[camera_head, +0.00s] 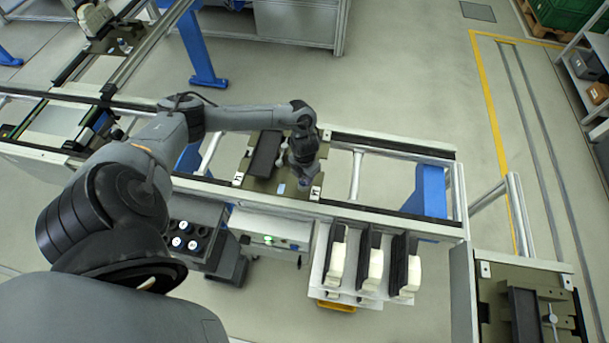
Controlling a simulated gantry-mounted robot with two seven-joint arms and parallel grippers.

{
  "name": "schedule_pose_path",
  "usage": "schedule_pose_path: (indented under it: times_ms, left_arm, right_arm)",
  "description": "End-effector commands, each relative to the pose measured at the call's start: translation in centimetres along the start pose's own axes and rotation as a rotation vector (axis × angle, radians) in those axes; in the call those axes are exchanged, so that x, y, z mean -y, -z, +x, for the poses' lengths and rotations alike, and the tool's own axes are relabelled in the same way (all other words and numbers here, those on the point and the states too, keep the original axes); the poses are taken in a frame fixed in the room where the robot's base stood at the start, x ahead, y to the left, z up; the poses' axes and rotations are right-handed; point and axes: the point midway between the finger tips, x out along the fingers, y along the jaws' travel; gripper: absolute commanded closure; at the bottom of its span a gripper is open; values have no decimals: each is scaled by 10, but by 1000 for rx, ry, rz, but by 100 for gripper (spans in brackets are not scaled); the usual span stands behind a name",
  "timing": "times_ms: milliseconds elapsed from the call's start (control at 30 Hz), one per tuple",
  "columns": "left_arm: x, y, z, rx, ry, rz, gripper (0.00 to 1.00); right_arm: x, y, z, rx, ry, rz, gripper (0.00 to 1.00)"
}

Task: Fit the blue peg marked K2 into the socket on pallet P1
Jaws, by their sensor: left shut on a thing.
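My left arm reaches in from the left, and my left gripper (304,180) is over the right part of an olive pallet (260,186) on the rail line. It is shut on a small blue thing, mostly hidden by the gripper, which looks like the blue peg; no K2 mark is readable. The pallet carries a dark block on its left and a small light-blue patch near its front edge. The socket is not clearly visible, and I cannot tell whether the peg touches it. The pallet's label is too small to read. My right gripper is not in view.
A dark peg holder (205,222) with several round pegs or holes stands in front of the line. A rack (348,289) with black and white parts is to its right. Another pallet (489,294) lies at lower right. The rails right of the middle pallet are clear.

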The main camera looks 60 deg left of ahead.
Motion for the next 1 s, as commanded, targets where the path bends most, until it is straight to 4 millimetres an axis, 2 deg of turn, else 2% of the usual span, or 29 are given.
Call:
schedule_pose_path:
  times_ms: [1000]
  left_arm:
    - [0,0,4,1,0,0,97]
  right_arm:
    - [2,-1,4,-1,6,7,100]
